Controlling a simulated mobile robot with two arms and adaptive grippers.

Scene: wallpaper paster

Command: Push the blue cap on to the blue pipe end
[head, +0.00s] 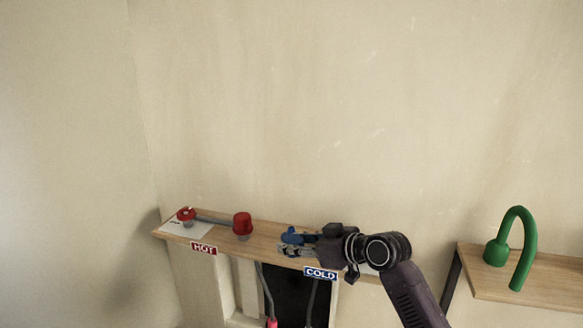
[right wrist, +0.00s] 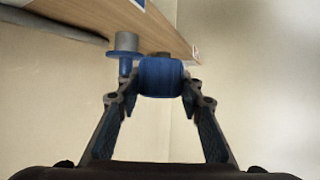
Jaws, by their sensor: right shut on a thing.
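My right gripper (head: 288,243) reaches in from the right over the wooden shelf, just behind the COLD sign. It is shut on the blue cap (head: 292,236), which also shows between both fingertips in the right wrist view (right wrist: 160,77). That view looks upside down. In it the blue pipe end (right wrist: 125,52), a blue collar and thin stub on a grey cylinder, is left of the cap. The cap appears beside it, not over it; I cannot tell whether they touch. In the head view the pipe end cannot be made out behind the gripper. My left gripper is not in view.
The wooden shelf (head: 264,238) bears a red cap (head: 242,223) and a red valve (head: 186,215) on the left. The HOT sign (head: 204,248) and COLD sign (head: 320,273) are on its front edge. A green curved pipe (head: 523,215) stands on a separate right shelf.

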